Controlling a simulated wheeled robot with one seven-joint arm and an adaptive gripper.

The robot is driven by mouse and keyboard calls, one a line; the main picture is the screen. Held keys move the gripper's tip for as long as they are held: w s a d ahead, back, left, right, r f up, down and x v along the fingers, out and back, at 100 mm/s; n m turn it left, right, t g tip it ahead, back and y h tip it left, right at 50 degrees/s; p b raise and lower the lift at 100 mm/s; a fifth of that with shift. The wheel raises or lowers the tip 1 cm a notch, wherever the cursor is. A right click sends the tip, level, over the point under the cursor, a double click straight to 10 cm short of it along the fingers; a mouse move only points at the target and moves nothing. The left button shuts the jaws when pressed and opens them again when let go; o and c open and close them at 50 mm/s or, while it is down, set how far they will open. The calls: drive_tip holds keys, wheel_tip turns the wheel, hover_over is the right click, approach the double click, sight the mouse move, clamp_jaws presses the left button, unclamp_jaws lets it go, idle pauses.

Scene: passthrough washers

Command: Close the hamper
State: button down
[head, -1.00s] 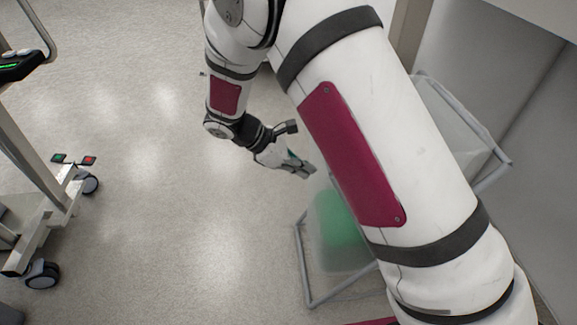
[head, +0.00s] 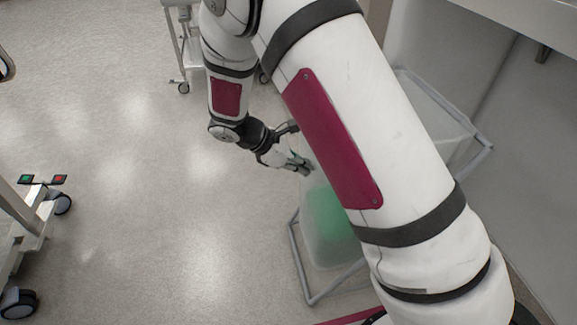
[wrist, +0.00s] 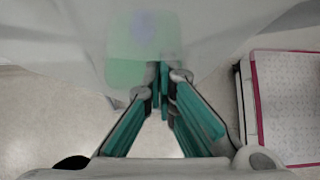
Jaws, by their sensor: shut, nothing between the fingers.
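The hamper (head: 318,255) stands at the lower middle right of the head view, a translucent whitish bag in a grey tube frame. Something green shows through its side. A pale panel with a grey tube edge (head: 436,112) rises behind my arm; my arm hides where it joins and much of the hamper, so I cannot tell the lid's full position. My gripper (head: 307,168) is shut and empty at the hamper's upper left side. In the wrist view the teal-padded fingers (wrist: 162,72) meet in front of the pale, translucent hamper side (wrist: 70,35); contact is unclear.
A wheeled cart (head: 35,225) stands at the left and another wheeled stand (head: 183,50) at the top. The floor between is clear. A wall (head: 540,150) is close on the right. A white, pink-edged box-like object (wrist: 285,105) shows at the right of the wrist view.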

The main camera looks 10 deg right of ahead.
drive_tip(key=d+p, duration=0.1)
drive_tip(key=d, duration=3.1)
drive_tip(key=shift+d, duration=0.25)
drive_tip(key=shift+s+d+r, duration=0.1)
drive_tip(key=shift+r, duration=0.05)
drive_tip(key=a+r+p, duration=0.3)
drive_tip(key=a+r, duration=0.3)
drive_tip(key=a, duration=0.5)
drive_tip(key=shift+a+r, duration=0.4)
